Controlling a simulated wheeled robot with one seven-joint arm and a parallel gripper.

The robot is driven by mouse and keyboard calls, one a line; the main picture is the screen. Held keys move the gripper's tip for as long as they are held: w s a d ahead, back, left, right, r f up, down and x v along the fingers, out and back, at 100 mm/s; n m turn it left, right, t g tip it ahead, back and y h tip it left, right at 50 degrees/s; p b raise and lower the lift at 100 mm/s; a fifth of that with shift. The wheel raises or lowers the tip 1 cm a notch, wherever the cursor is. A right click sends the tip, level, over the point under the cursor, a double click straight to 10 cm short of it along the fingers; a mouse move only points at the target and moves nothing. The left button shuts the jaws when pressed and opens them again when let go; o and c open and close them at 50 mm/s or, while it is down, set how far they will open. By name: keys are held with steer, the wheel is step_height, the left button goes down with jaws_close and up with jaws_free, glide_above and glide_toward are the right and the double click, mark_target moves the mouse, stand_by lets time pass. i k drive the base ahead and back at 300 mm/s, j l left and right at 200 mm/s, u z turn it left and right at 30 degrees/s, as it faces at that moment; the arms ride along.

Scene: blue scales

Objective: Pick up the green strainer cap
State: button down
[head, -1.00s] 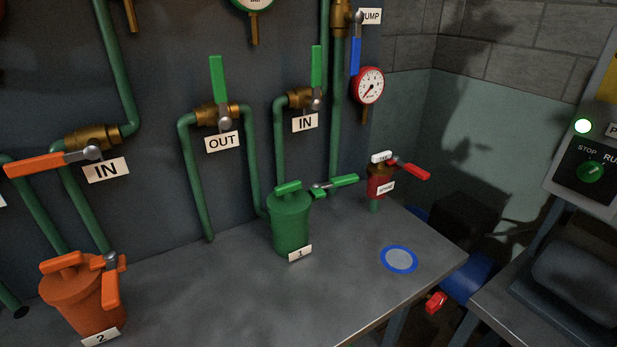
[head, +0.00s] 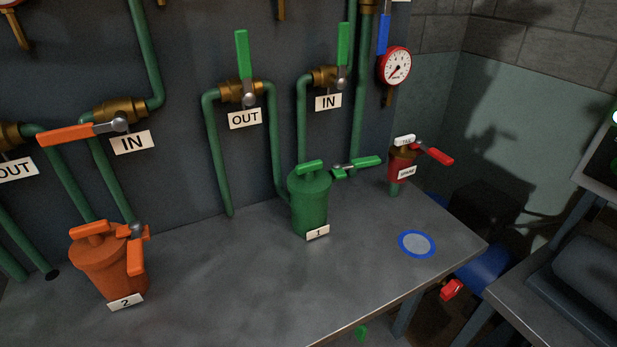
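The green strainer cap (head: 311,180) sits on top of the green strainer body (head: 310,212), with a small raised bar handle (head: 310,167) on it. The strainer stands upright on the grey table, at the centre of the head view, and bears a white label "1". A green lever (head: 357,166) sticks out to the right beside the cap. My gripper is not in the head view.
An orange strainer (head: 108,267) labelled "2" stands at the left. Green pipes and valves rise behind the grey table (head: 265,290). A blue-ringed disc (head: 417,244) and a red valve (head: 401,164) are at the right. The table's front middle is clear.

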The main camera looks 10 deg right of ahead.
mark_target(308, 179)
steer(key=i+j+z, duration=0.2)
steer(key=z, duration=0.15)
steer(key=i+j+z, duration=0.15)
steer(key=j+z, duration=0.2)
steer(key=i+j+z, duration=0.1)
steer(key=j+z, duration=0.25)
steer(key=l, duration=0.1)
